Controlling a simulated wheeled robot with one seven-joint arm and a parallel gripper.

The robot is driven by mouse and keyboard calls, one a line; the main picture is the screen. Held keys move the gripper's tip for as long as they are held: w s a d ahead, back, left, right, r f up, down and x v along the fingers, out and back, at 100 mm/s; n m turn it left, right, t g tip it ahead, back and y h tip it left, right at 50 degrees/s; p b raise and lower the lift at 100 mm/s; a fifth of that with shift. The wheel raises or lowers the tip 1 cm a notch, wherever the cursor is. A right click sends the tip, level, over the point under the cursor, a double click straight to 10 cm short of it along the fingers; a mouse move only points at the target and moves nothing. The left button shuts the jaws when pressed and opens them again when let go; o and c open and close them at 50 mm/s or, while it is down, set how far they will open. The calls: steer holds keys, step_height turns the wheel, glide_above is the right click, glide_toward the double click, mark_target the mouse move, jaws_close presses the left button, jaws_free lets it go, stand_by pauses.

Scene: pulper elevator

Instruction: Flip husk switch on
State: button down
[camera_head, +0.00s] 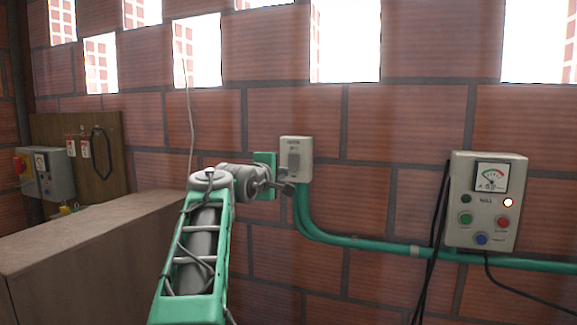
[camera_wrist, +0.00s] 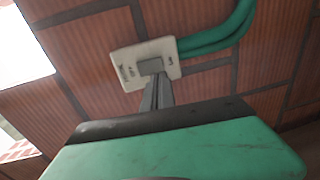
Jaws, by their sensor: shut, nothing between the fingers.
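The husk switch (camera_head: 296,158) is a pale box on the brick wall, just above the bend of the green conduit. Its small label is too blurred to read for certain. In the wrist view the switch box (camera_wrist: 130,66) shows tilted, with a grey rocker or lever (camera_wrist: 151,66) near its middle. My gripper (camera_head: 288,188) is at the lower part of the box. In the wrist view my gripper (camera_wrist: 153,80) is shut and empty, its fingertips overlapping the grey lever's lower edge. I cannot tell whether they touch it, or which position the switch is in.
A mill control box (camera_head: 484,200) with a gauge, buttons and a lit lamp hangs on the wall at right. Green conduit (camera_head: 380,247) runs between them. A wooden counter (camera_head: 90,240) stands at left, with another control box (camera_head: 45,174) behind it.

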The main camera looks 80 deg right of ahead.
mark_target(292, 169)
steer(key=d+p, duration=0.1)
steer(key=d, duration=0.1)
steer(key=d+p, duration=0.1)
steer(key=d, duration=0.2)
steer(key=shift+s+f, duration=0.15)
steer(key=shift+s, duration=0.05)
steer(key=shift+d+f, duration=0.2)
steer(key=shift+d, duration=0.3)
